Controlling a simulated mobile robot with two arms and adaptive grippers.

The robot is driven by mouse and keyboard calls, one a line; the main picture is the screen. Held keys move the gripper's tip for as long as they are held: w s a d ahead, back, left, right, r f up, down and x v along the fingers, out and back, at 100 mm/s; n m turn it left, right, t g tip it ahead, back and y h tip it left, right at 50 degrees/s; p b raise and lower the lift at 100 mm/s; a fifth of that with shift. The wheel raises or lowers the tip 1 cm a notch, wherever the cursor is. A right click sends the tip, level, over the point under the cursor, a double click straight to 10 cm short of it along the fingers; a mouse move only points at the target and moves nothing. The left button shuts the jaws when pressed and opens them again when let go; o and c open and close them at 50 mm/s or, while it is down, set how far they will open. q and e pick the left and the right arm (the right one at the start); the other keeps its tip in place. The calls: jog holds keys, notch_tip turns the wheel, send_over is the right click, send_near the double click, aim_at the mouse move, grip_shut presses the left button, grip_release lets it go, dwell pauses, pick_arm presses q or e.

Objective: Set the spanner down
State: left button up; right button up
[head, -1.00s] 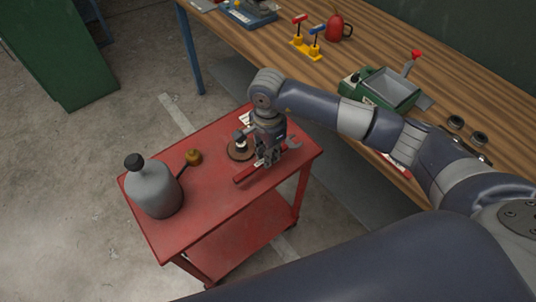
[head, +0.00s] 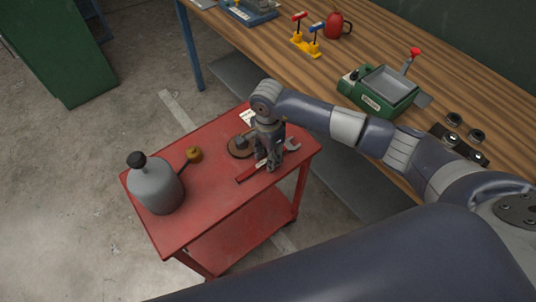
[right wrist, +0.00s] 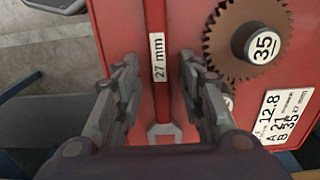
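The spanner (head: 249,173) has a red handle and a grey open jaw, and lies on the red cart top (head: 222,195) near its right end. In the right wrist view, the spanner (right wrist: 158,100) runs up the middle with a white "27 mm" label and its jaw toward the wrist. My right gripper (head: 268,160) is low over the cart, straddling the handle. In the right wrist view, the right gripper (right wrist: 158,62) has a finger on each side of the handle, with red surface showing in both gaps. My left gripper is not in view.
The wooden workbench (head: 385,40) is behind.

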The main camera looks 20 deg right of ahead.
jog(key=shift+r, duration=0.1)
jog(key=shift+r, duration=0.2)
notch_tip(320, 180, up, 12)
jog(key=b, duration=0.2)
jog(key=shift+f, duration=0.15)
dwell(0.5)
